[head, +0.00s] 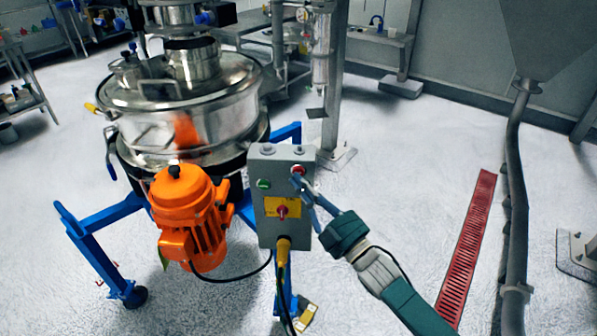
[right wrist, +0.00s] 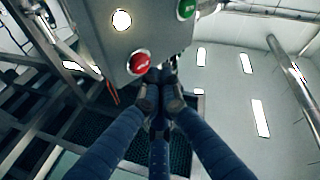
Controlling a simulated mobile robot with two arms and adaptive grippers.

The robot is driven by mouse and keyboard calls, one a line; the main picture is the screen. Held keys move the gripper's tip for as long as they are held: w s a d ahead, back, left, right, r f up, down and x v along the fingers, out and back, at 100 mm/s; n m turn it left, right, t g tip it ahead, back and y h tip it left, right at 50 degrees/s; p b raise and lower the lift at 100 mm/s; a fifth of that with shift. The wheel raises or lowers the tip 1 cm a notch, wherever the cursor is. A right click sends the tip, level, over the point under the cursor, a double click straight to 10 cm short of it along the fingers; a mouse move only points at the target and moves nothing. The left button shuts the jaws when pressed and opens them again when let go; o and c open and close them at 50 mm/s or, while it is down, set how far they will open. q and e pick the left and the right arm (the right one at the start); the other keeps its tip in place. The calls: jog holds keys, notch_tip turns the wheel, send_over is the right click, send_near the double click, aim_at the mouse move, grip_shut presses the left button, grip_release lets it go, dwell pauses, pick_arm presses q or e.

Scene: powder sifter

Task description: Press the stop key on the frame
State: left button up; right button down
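The grey control box (head: 268,228) stands on the blue frame beside the orange motor. Its red stop key (head: 298,170) is at the upper right and its green key (head: 263,183) at the upper left. My right gripper (head: 299,184) is at the box's right side, its fingertips just below the red key. In the right wrist view, the fingers (right wrist: 160,92) are drawn together with nothing seen between them. The red key (right wrist: 139,62) lies just up and left of the tips; I cannot tell whether they touch it. My left gripper is not in view.
A yellow plate with a red switch (head: 282,212) is lower on the box, with a cable below. The orange motor (head: 190,215) and steel sifter (head: 180,120) stand to the left. Open floor lies right of the box, before a red floor grate (head: 466,245).

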jog(key=s+p, duration=0.2)
jog(key=s, duration=0.3)
jog(key=shift+a+p, duration=0.15)
jog(key=shift+p, duration=0.2)
dwell(0.6)
